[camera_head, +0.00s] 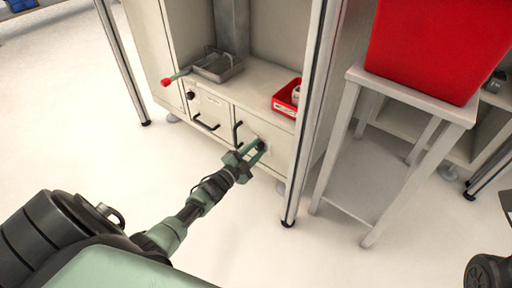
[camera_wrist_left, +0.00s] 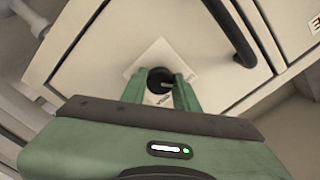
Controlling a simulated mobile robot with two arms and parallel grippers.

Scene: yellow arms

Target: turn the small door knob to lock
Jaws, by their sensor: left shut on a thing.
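The small black door knob (camera_wrist_left: 160,80) sits on a white label plate (camera_wrist_left: 148,62) on a pale cabinet door (camera_head: 278,139). My left gripper (camera_head: 260,148) reaches the lower part of this door, and its green fingers are shut on the knob, one on each side. In the left wrist view the left gripper (camera_wrist_left: 160,92) partly covers the label and the knob's lower side. A black door handle (camera_head: 237,133) is just left of the knob; it also shows in the left wrist view (camera_wrist_left: 231,36). My right gripper is not in view.
A red bin (camera_head: 287,98) and a metal tray (camera_head: 218,66) stand on the shelf above the door. A drawer front with another handle (camera_head: 206,124) is to the left. A metal post (camera_head: 305,120) rises close on the right, beside a stand (camera_head: 350,175) carrying a red box (camera_head: 437,50).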

